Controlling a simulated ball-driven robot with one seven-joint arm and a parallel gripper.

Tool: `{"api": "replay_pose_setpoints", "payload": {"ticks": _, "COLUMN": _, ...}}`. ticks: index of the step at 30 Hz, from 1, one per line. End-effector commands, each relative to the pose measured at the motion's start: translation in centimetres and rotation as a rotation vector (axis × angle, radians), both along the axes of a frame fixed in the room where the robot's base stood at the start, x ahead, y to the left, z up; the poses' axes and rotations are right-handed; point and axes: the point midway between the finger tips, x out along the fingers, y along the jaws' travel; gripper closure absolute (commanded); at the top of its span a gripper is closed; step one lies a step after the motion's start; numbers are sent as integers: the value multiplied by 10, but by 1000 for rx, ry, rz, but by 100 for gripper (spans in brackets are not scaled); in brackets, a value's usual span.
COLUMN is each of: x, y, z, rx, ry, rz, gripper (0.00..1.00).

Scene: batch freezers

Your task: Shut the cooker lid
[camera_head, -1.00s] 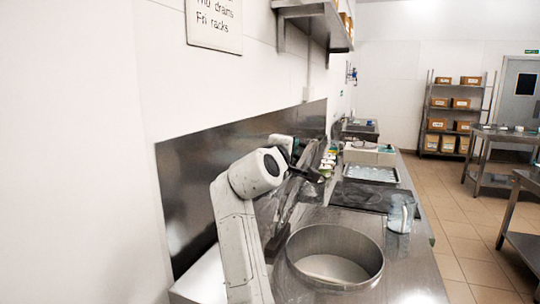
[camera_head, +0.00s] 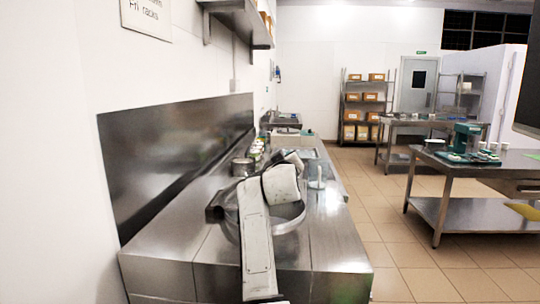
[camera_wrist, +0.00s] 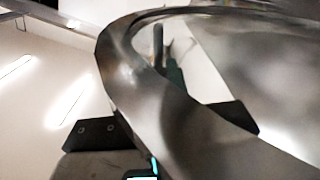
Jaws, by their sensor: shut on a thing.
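The cooker (camera_head: 290,226) is a round steel vessel set in the steel counter in the head view, partly covered by my arm. A dark metal piece at its left side may be part of the lid or its hinge; I cannot tell. In the wrist view the curved shiny metal rim of the lid (camera_wrist: 140,75) runs between the two black fingers of my gripper (camera_wrist: 168,122). The gripper is shut on this rim. In the head view my gripper is hidden behind my own arm, and most of the lid cannot be made out.
The steel counter (camera_head: 185,235) runs along the left wall with a steel splashback. A clear jug (camera_head: 317,178) stands beyond the cooker, with small pots (camera_head: 243,166) along the back. A steel table (camera_head: 465,208) stands at right. The tiled floor between is clear.

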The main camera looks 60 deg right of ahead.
Motion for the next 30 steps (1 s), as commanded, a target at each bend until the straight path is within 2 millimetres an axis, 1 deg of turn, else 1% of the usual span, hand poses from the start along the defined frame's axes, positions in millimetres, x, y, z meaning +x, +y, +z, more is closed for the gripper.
{"api": "replay_pose_setpoints", "payload": {"ticks": 1, "x": -8, "y": -3, "z": -7, "rx": 3, "ry": -23, "rz": -8, "gripper": 100}}
{"api": "replay_pose_setpoints", "payload": {"ticks": 9, "x": -19, "y": -8, "z": -27, "rx": 35, "ry": -112, "rz": -8, "gripper": 100}}
{"api": "replay_pose_setpoints", "payload": {"ticks": 15, "x": -22, "y": -9, "z": -31, "rx": 42, "ry": -131, "rz": -8, "gripper": 100}}
{"api": "replay_pose_setpoints", "payload": {"ticks": 25, "x": -22, "y": -9, "z": -31, "rx": 44, "ry": -132, "rz": -10, "gripper": 100}}
{"api": "replay_pose_setpoints", "payload": {"ticks": 26, "x": -22, "y": -9, "z": -31, "rx": 44, "ry": -132, "rz": -10, "gripper": 82}}
{"api": "replay_pose_setpoints", "payload": {"ticks": 30, "x": -21, "y": -9, "z": -32, "rx": 46, "ry": -132, "rz": -8, "gripper": 69}}
